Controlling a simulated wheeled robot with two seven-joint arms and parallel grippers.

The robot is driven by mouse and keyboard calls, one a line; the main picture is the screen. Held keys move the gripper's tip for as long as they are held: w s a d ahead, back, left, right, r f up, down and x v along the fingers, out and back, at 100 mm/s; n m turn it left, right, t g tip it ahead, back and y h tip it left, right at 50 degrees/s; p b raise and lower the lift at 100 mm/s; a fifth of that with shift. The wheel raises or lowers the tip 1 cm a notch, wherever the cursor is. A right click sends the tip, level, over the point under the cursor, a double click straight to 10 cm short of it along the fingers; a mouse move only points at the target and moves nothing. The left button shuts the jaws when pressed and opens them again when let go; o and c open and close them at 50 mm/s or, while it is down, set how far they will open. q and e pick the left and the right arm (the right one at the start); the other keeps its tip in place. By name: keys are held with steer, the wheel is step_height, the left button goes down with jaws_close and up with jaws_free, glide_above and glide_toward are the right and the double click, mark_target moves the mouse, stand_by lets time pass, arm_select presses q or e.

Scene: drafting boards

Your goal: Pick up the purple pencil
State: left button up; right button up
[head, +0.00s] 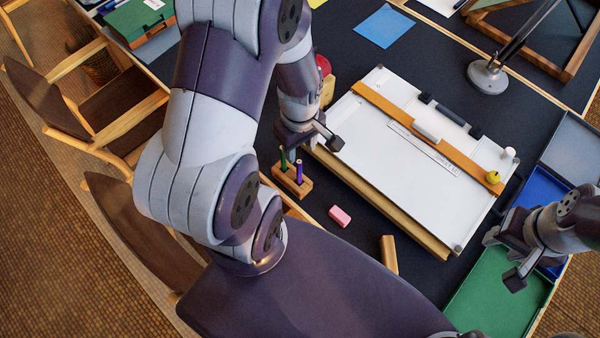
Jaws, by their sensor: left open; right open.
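The purple pencil (299,171) stands upright in a small wooden block holder (304,187) near the front edge of the dark table. A green pencil (284,160) stands in the same holder, just to its left. My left gripper (309,150) is open above the holder, close to the tops of the pencils. I cannot tell whether its fingers touch either pencil. My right gripper (504,261) is open and empty at the far right, over the trays.
A white drafting board (370,170) with a wooden straightedge lies right of the holder. A pink eraser (340,216) and a wooden block (389,254) lie in front of it. Green (495,295) and blue trays sit at right; a lamp base (488,77) stands behind.

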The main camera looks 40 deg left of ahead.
mark_target(299, 170)
arm_select(q)
step_height(299, 170, down, 10)
steer(key=shift+s+f, duration=0.15)
steer(key=shift+f, duration=0.3)
jaws_close()
